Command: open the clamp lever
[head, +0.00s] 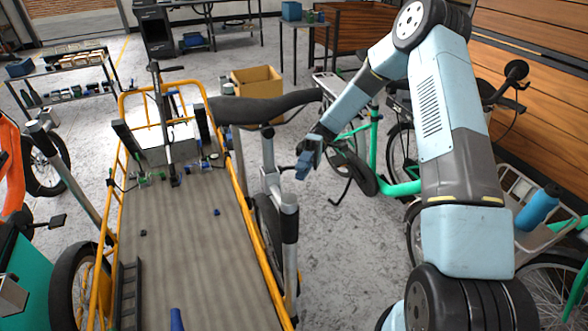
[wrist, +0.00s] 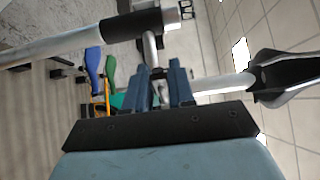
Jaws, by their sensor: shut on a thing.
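My gripper (head: 304,166) is just right of the silver seat post (head: 268,152), below the black saddle (head: 265,106). In the wrist view its two blue fingers (wrist: 160,72) are close together, shut on a small dark piece at the post that appears to be the clamp lever (wrist: 158,73). The fingers hide most of the lever, so its angle cannot be told. The seat post (wrist: 222,83) runs right from behind the fingers to the saddle (wrist: 283,80).
The yellow-railed cargo bed (head: 180,250) lies left of the post. A green bike (head: 373,150) stands behind and right of my gripper. A cardboard box (head: 257,82) is on the floor behind the saddle. Bare floor (head: 330,240) lies below my forearm.

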